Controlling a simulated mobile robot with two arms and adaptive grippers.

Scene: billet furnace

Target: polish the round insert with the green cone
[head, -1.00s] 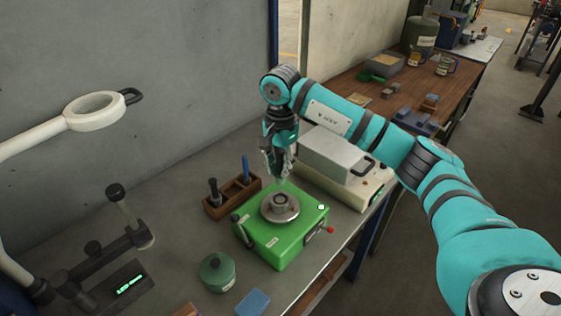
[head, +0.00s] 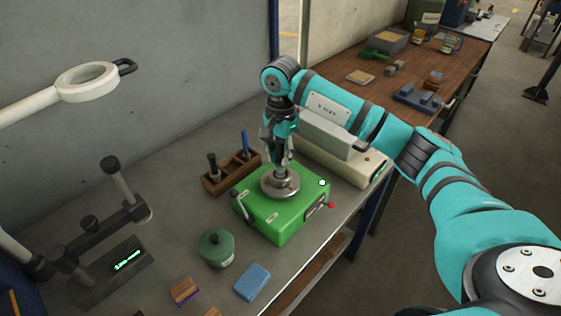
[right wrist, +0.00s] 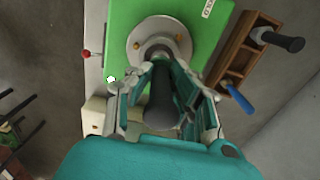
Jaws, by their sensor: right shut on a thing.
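My right gripper (head: 281,160) is shut on a dark-handled tool, whose thick dark handle (right wrist: 160,105) shows between the fingers in the right wrist view. The tool points down at the round metal chuck (head: 281,187) on the green fixture box (head: 278,222). The chuck also shows in the right wrist view (right wrist: 140,58). The tool's tip and the round insert in the chuck's middle are mostly hidden, so I cannot tell whether they touch. No green cone shows clearly. My left gripper is out of view.
A wooden rack (head: 229,181) with a black-handled and a blue-handled tool stands left of the fixture. A beige-grey machine (head: 350,163) stands close behind at right. A green lidded pot (head: 216,248) and a blue block (head: 252,282) lie in front. A magnifier lamp (head: 87,82) hangs at left.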

